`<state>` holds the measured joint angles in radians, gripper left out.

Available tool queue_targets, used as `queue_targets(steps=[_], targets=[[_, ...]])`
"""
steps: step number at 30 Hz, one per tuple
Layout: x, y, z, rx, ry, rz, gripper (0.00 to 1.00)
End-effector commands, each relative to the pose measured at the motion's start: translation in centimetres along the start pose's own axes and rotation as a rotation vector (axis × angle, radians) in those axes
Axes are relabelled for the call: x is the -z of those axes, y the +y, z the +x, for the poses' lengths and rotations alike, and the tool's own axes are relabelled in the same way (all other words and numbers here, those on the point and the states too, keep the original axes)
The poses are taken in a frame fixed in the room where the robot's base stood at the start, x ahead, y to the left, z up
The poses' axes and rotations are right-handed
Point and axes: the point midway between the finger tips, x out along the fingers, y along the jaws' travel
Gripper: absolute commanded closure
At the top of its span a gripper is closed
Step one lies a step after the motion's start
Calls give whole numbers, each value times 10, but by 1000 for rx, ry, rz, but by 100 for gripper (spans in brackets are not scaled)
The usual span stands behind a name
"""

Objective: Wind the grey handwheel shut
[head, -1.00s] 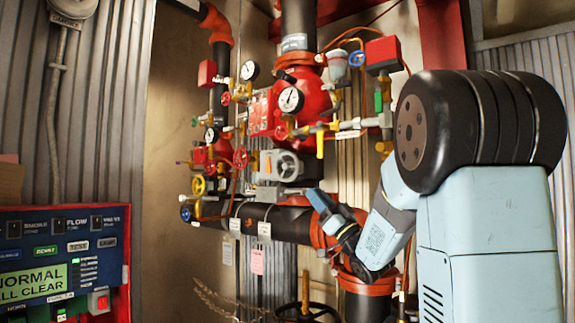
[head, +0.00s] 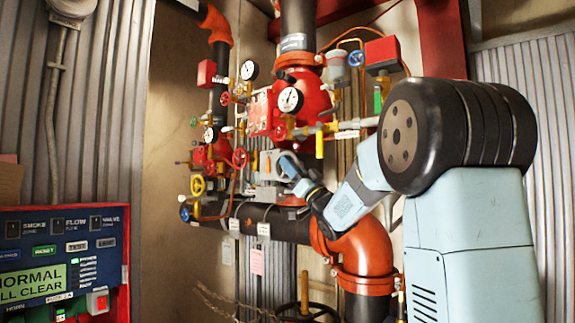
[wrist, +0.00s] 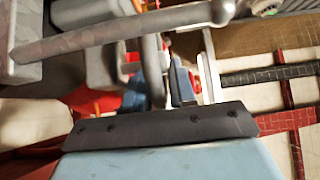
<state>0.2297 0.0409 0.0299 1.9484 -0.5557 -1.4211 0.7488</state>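The grey handwheel sits on a grey valve body (head: 267,164) at the middle of the pipework. In the head view my gripper (head: 287,166) is right in front of the wheel and hides most of it. In the wrist view a grey curved piece, which looks like part of the handwheel (wrist: 152,62), passes between the blue finger parts of my gripper (wrist: 155,85). I cannot tell whether the fingers press on it. A thick grey bar (wrist: 110,35) crosses the top of the wrist view, close to the camera.
A black horizontal pipe (head: 275,223) runs below into an orange elbow (head: 366,250). A control panel (head: 65,262) stands at lower left.

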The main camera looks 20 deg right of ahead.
Motion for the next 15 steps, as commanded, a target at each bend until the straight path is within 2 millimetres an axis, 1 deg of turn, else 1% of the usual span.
queue_targets(steps=[3,6,14,15], targets=[[0,0,8,-1,0,0,74],[0,0,11,-1,0,0,74],[0,0,12,0,0,0,74],[0,0,12,0,0,1,78]])
